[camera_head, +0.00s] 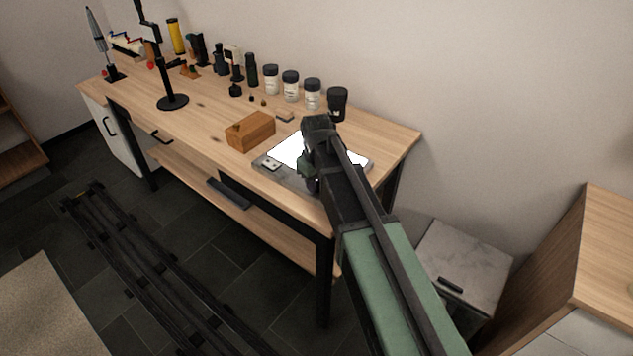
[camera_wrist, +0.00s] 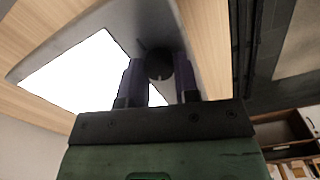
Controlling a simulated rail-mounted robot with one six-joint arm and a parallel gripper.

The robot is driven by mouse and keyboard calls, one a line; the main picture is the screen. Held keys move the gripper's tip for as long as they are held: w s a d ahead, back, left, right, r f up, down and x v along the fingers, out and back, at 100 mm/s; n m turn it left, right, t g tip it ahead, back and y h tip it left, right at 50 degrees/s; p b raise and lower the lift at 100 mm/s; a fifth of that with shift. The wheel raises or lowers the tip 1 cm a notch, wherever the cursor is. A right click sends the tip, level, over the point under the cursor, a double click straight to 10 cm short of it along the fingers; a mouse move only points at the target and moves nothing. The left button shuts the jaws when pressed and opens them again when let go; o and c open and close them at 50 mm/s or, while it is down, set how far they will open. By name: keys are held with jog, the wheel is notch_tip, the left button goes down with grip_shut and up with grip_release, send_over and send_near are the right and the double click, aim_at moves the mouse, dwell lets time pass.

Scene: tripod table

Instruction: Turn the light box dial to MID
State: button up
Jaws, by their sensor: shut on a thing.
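The light box (camera_head: 262,163) lies on the right end of the wooden table, its white panel lit. In the wrist view the light box (camera_wrist: 120,22) spans the upper left, with its bright panel beside the dial. The dial (camera_wrist: 159,64) is a dark round knob with a small light mark on its face. My gripper (camera_wrist: 160,72) is shut on the dial, one finger on each side of it. In the head view my gripper (camera_head: 310,170) is over the light box, and my arm hides the dial there. The dial's setting labels cannot be read.
A wooden block (camera_head: 251,131) sits left of the light box. Several jars (camera_head: 290,85), a black cup (camera_head: 337,104) and dark bottles stand along the back. A black stand (camera_head: 172,101) rises further left. The table's front edge is close to the light box.

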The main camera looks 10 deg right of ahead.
jog(key=m, duration=0.6)
jog(key=shift+m, duration=0.4)
jog(key=m, duration=0.5)
jog(key=shift+d+m, duration=0.1)
jog(key=shift+m, duration=0.2)
jog(key=o, duration=0.9)
jog(key=shift+o, duration=0.2)
jog(key=shift+r, duration=0.1)
notch_tip(320, 180, up, 11)
jog(key=p, duration=1.1)
